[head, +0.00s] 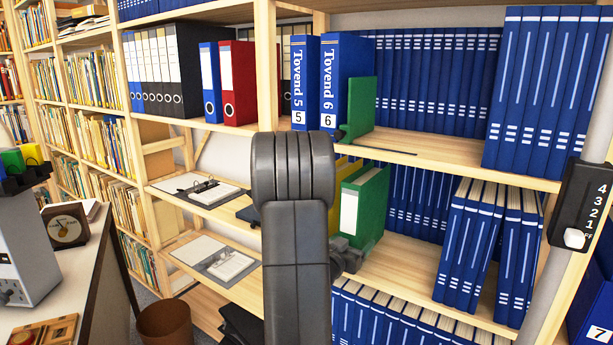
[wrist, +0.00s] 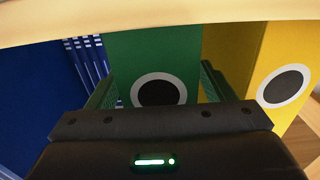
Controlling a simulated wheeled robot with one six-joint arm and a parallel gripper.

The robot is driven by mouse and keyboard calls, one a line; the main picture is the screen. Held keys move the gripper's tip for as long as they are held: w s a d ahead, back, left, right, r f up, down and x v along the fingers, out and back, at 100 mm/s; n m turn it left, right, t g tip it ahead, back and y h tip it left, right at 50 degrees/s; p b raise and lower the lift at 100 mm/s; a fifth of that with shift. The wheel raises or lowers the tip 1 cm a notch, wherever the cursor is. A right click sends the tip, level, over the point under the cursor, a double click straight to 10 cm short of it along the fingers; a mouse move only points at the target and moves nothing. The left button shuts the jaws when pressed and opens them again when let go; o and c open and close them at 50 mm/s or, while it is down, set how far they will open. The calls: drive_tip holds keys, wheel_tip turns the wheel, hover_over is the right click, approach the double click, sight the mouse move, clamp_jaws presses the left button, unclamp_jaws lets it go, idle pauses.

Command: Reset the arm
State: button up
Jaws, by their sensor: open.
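My gripper (wrist: 158,75) is open in the wrist view, its two fingers spread near the left and right edges of a green binder's spine. The green binder (wrist: 152,55) has a black hole with a white ring. I cannot tell whether the fingers touch it. In the head view, a green binder (head: 373,208) with a pale label stands on the middle shelf, just right of my dark arm. My arm crosses the middle of the view and hides most of the gripper and part of that shelf.
A yellow binder (wrist: 265,60) is close on the right in the wrist view, with blue binders (wrist: 75,75) on the left. A pale shelf edge (wrist: 150,22) runs above. In the head view, the middle shelf (head: 400,270) has bare room right of the green binder.

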idle(0.3)
drive_tip(key=shift+f+b, duration=0.5)
drive_tip(key=shift+b, duration=0.05)
drive_tip(key=v, duration=1.4)
drive_tip(key=x, duration=1.4)
drive_tip(key=shift+w+d+r, duration=0.1)
drive_tip(key=shift+r, duration=0.1)
drive_tip(key=shift+r+p, duration=0.55)
drive_tip(key=shift+p, duration=0.25)
drive_tip(key=p+v, duration=0.1)
drive_tip(key=v, duration=1.5)
drive_tip(key=shift+s+a+r, duration=0.25)
drive_tip(key=shift+s, duration=0.05)
